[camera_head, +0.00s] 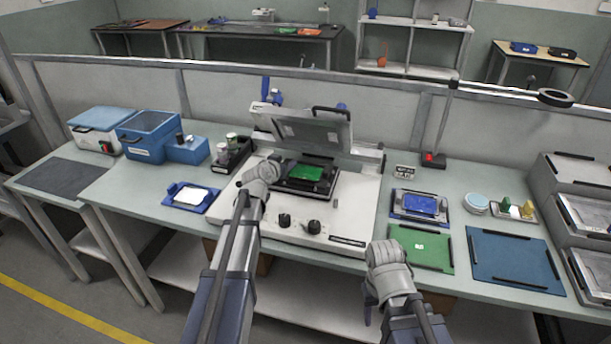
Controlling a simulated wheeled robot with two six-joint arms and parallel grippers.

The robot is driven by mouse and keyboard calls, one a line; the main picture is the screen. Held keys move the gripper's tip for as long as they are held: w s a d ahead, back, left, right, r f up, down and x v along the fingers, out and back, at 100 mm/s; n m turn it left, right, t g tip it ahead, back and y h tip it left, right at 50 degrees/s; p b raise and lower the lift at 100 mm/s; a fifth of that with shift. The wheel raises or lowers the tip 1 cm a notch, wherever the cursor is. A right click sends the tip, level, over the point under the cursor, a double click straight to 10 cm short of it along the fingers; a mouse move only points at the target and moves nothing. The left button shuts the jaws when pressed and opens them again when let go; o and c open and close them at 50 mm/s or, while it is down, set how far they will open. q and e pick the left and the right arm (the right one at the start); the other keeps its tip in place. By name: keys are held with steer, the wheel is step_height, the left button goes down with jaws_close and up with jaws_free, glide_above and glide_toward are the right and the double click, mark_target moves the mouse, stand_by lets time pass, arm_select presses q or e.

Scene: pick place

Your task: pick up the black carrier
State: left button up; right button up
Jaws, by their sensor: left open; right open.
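The black carrier (290,185) is a flat dark frame under a green circuit board (307,173). It lies on the bed of the white machine (325,210), below the raised lid. My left gripper (260,176) is over the machine's left side, just left of the carrier. Its fingers are mostly hidden by my wrist, and I cannot tell from this view whether it touches the carrier. My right gripper (369,298) points down at the table's front edge, right of the machine and away from the carrier. It is open and empty.
The raised lid (312,130) stands behind the carrier. A dark caddy with jars (232,155) and a blue tray (190,196) are left of the machine. A green mat (421,250), blue mat (512,262) and framed blue board (420,204) lie right.

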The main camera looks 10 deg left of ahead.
arm_select(q)
steer(key=shift+s, duration=0.1)
jaws_close()
stand_by(0.5)
